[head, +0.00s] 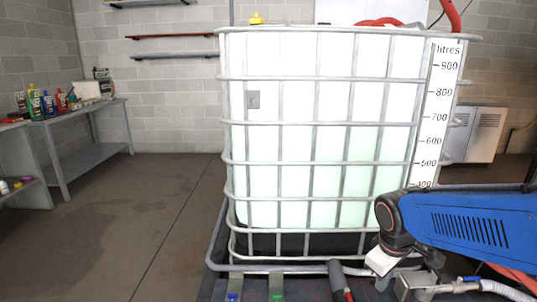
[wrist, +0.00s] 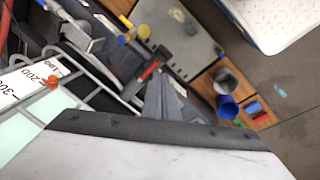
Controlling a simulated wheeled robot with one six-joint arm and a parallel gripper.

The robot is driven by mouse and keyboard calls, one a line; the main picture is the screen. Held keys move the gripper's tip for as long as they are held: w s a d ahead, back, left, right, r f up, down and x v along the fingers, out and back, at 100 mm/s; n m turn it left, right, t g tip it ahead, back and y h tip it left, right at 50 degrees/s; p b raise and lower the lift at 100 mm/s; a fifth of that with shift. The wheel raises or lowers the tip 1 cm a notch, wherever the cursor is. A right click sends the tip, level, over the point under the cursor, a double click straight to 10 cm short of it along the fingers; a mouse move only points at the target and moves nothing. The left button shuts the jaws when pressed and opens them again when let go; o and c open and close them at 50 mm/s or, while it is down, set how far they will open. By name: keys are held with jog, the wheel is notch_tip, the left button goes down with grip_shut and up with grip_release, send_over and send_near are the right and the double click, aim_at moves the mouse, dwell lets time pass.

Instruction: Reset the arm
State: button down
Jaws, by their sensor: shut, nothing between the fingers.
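My blue arm (head: 470,217) reaches in from the right edge in the head view, bent down at a dark joint with a white wrist part (head: 381,261) below it. It hangs in front of the lower right corner of the caged tank (head: 300,130). My gripper's fingers cannot be made out in the head view. In the wrist view my gripper (wrist: 160,82) shows as dark grey fingers close together beyond the pale housing, shut and empty. A red-handled item (wrist: 148,71) lies just beyond the fingertips in that picture; whether they touch it I cannot tell.
Pipes and fittings (head: 420,284) sit low beneath my wrist. The tank's cage and litre scale (head: 437,110) are close to my arm. A workbench (head: 85,110) with bottles stands at the left. The floor between it and the tank (head: 140,210) is clear. A blue bucket (wrist: 227,107) shows in the wrist view.

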jog(key=s+r+m+t+y, duration=0.1)
jog(key=s+r+m, duration=0.4)
jog(key=s, duration=0.7)
jog(key=shift+s+m+t, duration=0.25)
jog(key=shift+m+t, duration=0.55)
